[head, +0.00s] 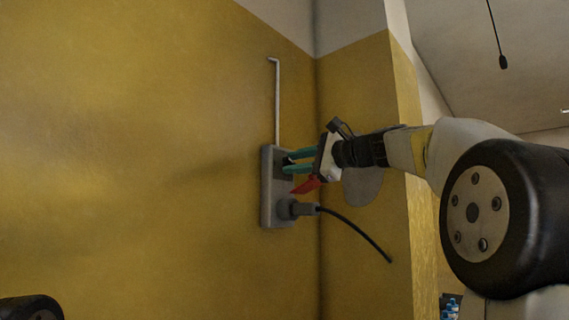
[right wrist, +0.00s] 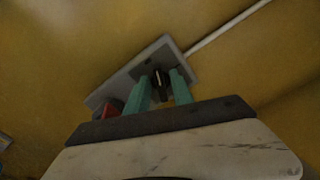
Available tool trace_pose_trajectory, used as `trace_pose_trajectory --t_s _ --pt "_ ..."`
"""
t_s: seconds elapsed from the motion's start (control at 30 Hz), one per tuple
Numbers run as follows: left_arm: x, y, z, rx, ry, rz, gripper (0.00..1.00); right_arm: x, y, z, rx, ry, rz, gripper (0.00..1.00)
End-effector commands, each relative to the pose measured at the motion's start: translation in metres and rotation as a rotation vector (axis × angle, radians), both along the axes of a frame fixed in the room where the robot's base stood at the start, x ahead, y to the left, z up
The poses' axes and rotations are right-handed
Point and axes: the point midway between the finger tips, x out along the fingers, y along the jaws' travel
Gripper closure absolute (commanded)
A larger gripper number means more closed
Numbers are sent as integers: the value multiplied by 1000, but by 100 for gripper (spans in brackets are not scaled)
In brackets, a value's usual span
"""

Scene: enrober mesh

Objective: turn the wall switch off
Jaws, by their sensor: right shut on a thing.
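The wall switch (head: 267,185) is a grey upright plate on the yellow wall near the corner, with a dark rocker or lever area in its upper half. My right gripper (head: 288,161) has teal fingers that reach the upper half from the right. In the right wrist view, the wall switch (right wrist: 170,49) lies behind the fingers, and a small dark lever (right wrist: 158,77) stands between them. The gripper is shut on this lever. The fingers partly hide it, and its exact position is hard to read. My left gripper is not in view.
A grey plug (head: 303,209) with a black cable (head: 358,232) sits in the plate's lower half, just below my fingers. A red piece (head: 307,185) lies between them. A thin pale conduit (head: 277,100) runs up from the plate. The wall to the left is bare.

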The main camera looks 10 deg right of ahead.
Motion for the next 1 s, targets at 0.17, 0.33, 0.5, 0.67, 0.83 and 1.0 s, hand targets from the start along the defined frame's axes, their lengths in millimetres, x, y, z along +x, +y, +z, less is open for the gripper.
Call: trace_pose_trajectory --t_s 0.17,0.33,0.5,0.67,0.83,1.0 --pt "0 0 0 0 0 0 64 0 0 -2 -120 -90 0 100" --pt "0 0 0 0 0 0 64 0 0 -3 -212 -162 0 100" --pt "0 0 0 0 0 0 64 0 0 -4 -278 -214 1 100" --pt "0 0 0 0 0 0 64 0 0 -4 -316 -242 2 100" --pt "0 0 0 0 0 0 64 0 0 -4 -333 -255 2 100" --pt "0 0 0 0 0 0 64 0 0 -4 -337 -258 2 100"
